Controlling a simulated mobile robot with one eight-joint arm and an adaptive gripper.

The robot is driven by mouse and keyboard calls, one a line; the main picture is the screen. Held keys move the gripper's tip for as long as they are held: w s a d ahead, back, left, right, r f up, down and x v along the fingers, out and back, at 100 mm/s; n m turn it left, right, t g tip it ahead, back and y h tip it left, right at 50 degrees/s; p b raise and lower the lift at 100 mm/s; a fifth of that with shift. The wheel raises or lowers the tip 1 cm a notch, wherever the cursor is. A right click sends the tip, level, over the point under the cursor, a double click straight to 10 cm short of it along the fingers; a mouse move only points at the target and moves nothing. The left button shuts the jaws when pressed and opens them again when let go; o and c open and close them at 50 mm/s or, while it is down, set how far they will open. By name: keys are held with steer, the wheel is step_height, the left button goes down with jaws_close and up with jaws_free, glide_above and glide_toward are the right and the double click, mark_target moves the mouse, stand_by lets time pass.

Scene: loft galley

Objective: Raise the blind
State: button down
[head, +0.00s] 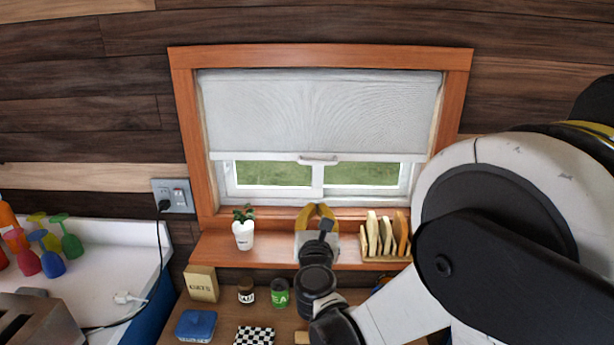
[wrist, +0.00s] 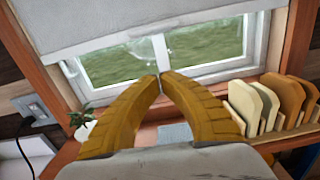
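The white blind (head: 318,115) hangs in the wooden window frame and covers roughly the upper two thirds of the window. A small pale pull handle (head: 318,160) sits at the middle of its bottom edge. My gripper (head: 318,207) is below the handle, apart from it, in front of the window's lower edge. In the wrist view the yellow fingertips of my gripper (wrist: 160,76) come together with nothing seen between them. The blind (wrist: 110,18) crosses the top of that view, its bottom edge tilted and above the fingertips.
A potted plant (head: 243,233) stands on the sill left of my gripper. A rack of boards (head: 384,237) stands to the right. Jars, a blue box (head: 196,326) and a checkered item (head: 254,335) are on the counter below. Coloured glasses (head: 45,250) are at far left.

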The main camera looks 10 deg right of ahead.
steer(key=w+d+r+b, duration=0.1)
steer(key=w+r, duration=0.3)
steer(key=w, duration=0.6)
steer(key=shift+w+d+r+n+b, duration=0.15)
steer(key=shift+w+d+n+b, duration=0.2)
steer(key=shift+d+b, duration=0.1)
step_height(320, 180, up, 18)
steer(key=p, duration=1.1)
steer(key=shift+r+p, duration=0.25)
steer(key=shift+p, duration=0.1)
